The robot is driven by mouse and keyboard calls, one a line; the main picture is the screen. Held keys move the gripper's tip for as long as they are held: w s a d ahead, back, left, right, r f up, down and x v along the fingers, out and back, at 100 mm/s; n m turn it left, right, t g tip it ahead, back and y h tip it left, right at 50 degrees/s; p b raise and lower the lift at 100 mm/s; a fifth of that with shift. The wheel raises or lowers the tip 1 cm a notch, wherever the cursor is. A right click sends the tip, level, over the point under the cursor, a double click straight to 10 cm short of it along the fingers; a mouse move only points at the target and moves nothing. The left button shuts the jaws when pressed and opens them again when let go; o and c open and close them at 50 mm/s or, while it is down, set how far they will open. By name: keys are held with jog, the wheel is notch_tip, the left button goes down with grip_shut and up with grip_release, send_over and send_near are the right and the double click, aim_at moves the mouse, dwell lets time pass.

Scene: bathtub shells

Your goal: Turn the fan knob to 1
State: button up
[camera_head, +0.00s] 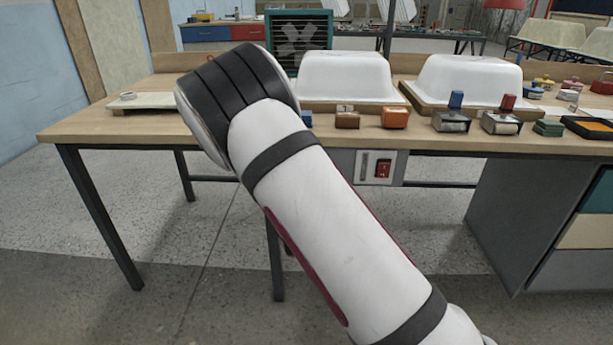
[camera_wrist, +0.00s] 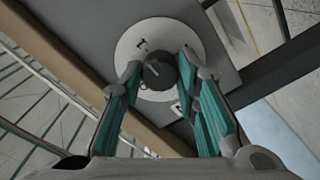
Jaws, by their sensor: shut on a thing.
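The fan knob (camera_wrist: 159,73) is dark and round. It sits on a round white dial plate (camera_wrist: 178,36) on a grey panel in the wrist view. A dark mark shows on the dial at its upper left and part of another below the knob; I cannot read them surely. My gripper (camera_wrist: 158,72) has its teal fingers on either side of the knob, shut on it. In the head view my arm hides the knob and gripper. A teal-framed box with a dark grille (camera_head: 298,42), perhaps the fan, stands at the back of the workbench (camera_head: 100,128).
Two white tub shells (camera_head: 345,77) (camera_head: 468,80) stand on the bench. Several small blocks and tools (camera_head: 395,117) line its front edge. A panel with a red switch (camera_head: 383,168) hangs under that edge. Drawers (camera_head: 585,230) stand at right; the floor in front is clear.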

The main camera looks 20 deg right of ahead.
dwell(0.4)
jog(key=o, duration=1.2)
jog(key=shift+c, duration=0.2)
jog(key=shift+s, duration=0.1)
jog(key=v, duration=1.1)
jog(key=shift+s, duration=0.35)
jog(key=shift+a, duration=0.15)
